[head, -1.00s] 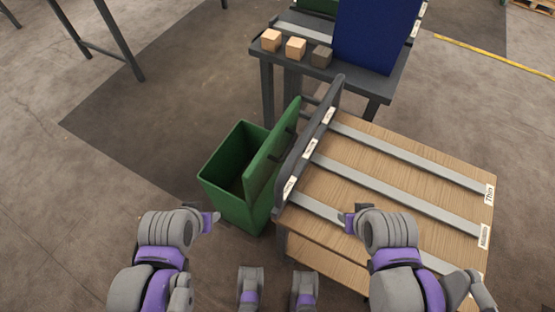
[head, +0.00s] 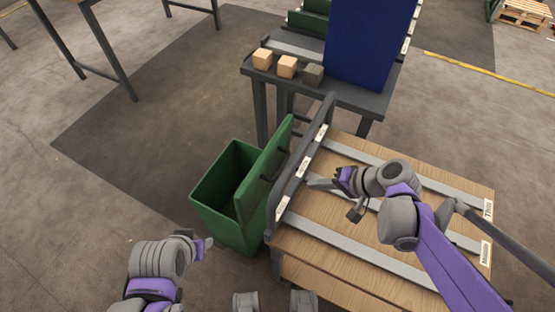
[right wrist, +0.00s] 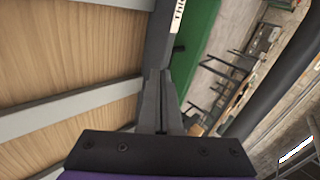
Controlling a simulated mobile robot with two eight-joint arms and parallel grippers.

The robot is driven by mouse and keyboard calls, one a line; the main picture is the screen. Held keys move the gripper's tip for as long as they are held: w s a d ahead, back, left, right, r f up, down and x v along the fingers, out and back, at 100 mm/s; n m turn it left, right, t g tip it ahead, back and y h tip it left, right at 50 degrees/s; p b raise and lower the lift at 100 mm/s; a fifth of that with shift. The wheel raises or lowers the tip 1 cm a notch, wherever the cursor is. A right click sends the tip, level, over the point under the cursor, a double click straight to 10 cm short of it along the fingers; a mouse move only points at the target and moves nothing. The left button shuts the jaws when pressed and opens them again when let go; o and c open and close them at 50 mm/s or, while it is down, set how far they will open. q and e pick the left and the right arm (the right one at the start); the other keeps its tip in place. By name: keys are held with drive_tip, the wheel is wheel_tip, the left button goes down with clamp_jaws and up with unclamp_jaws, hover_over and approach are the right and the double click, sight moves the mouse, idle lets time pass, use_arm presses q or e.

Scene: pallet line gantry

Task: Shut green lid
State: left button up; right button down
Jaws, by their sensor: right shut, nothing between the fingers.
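The green lid (head: 266,169) stands open, tilted upright along the right side of the green bin (head: 214,197), whose top is open. A dark handle (head: 272,166) sits on the lid's right face. My right gripper (head: 313,184) is shut and empty, over the wooden table beside its dark rail, to the right of the lid. In the right wrist view the closed fingers (right wrist: 160,104) point toward the rail, with part of the green lid (right wrist: 196,45) beyond it. My left gripper (head: 207,244) is low, in front of the bin; its jaw state is too small to tell.
The wooden table (head: 350,210) has grey strips and labels. Its raised dark rail (head: 294,177) stands between the table top and the lid. Behind, a dark table (head: 345,92) holds a blue panel (head: 367,45) and small blocks (head: 287,66). The floor left of the bin is clear.

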drive_tip(key=w+y, duration=0.1)
drive_tip(key=w+d+t+y, duration=0.1)
drive_tip(key=w, duration=0.1)
drive_tip(key=w+m+y, duration=0.1)
drive_tip(key=w, duration=0.1)
drive_tip(key=shift+w+d+r, duration=0.1)
drive_tip(key=shift+d+r, duration=0.05)
drive_tip(key=b, duration=0.2)
approach(267, 155)
wheel_tip(267, 155, down, 5)
drive_tip(key=a, duration=0.1)
drive_tip(key=w+a, duration=0.1)
drive_tip(key=a, duration=0.1)
drive_tip(key=shift+w+a+r, duration=0.25)
drive_tip(key=shift+w+r, duration=0.1)
drive_tip(key=shift+w+a, duration=0.35)
drive_tip(key=shift+a, duration=0.2)
drive_tip(key=a, duration=0.1)
drive_tip(key=w+a, duration=0.2)
drive_tip(key=shift+a+r+p, duration=0.15)
drive_tip(key=shift+r+p, duration=0.2)
drive_tip(key=shift+s, duration=0.1)
